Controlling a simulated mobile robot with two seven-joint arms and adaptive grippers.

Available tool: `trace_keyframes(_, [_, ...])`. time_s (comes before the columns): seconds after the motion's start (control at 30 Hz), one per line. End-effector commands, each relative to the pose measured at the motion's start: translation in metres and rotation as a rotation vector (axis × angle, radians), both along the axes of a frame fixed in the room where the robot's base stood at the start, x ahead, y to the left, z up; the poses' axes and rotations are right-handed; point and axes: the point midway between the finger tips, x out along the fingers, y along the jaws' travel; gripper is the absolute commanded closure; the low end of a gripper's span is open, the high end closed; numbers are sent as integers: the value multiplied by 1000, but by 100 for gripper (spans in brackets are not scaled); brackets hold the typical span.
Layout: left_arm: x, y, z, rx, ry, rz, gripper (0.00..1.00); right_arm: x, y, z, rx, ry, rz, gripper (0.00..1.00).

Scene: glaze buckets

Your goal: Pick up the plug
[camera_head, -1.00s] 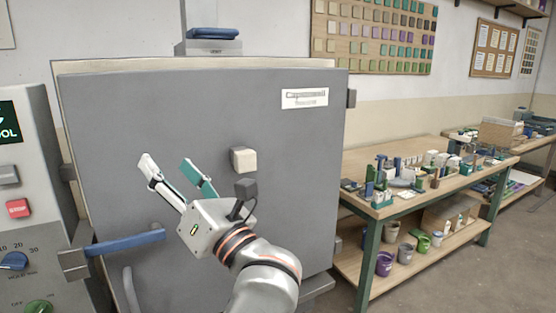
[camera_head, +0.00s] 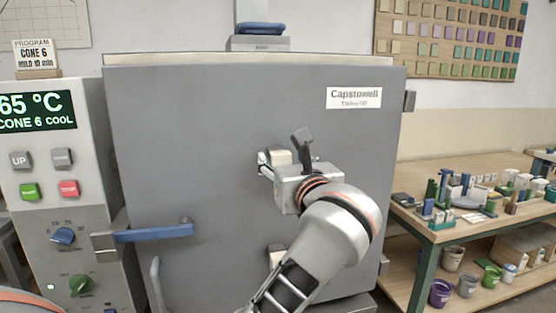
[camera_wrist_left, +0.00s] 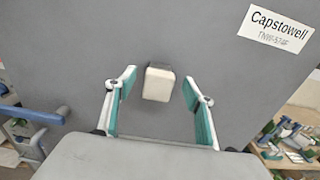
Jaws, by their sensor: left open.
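A cream block-shaped plug (camera_head: 281,157) sits on the grey kiln door (camera_head: 210,130), partly hidden behind my left gripper (camera_head: 270,166) in the head view. In the left wrist view the plug (camera_wrist_left: 158,85) shows between the two teal-padded fingers, with a gap on each side. The left gripper is open and empty, facing the door. A second pale block (camera_head: 276,249) shows lower on the door, partly covered by my arm. My right gripper is not in view.
A blue door handle (camera_head: 154,233) juts out at the left of the door, beside the control panel (camera_head: 65,160). A wooden workbench (camera_head: 480,232) with small items stands at the right, with buckets on its lower shelf.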

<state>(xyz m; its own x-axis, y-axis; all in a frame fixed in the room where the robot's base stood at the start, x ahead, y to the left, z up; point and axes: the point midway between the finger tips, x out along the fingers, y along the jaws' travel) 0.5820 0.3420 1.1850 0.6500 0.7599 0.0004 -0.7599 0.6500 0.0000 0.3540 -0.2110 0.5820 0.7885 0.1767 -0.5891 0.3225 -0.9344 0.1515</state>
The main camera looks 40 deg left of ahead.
Motion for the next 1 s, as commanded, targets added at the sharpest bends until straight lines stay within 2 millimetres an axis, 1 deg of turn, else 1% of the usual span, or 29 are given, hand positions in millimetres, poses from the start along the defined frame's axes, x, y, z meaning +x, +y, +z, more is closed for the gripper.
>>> trace_keyframes(0.03, [4, 7, 1, 4, 0, 5, 47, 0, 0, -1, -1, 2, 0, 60])
trace_keyframes(0.2, [15, 18, -1, 3, 2, 3, 47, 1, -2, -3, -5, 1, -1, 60])
trace_keyframes(0.5, [17, 20, 0, 0, 0, 0, 47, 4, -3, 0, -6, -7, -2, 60])
trace_keyframes(0.57, [17, 20, 0, 0, 0, 0, 63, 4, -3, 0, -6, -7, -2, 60])
trace_keyframes(0.6, [17, 20, 0, 0, 0, 1, 73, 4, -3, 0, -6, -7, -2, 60])
trace_keyframes(0.67, [17, 20, 0, 0, 0, 1, 89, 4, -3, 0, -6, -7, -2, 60])
trace_keyframes(0.7, [17, 20, 0, 0, 0, 1, 91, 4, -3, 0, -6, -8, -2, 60])
trace_keyframes(1.0, [17, 20, 0, 0, 0, 1, 91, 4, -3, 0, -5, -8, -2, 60])
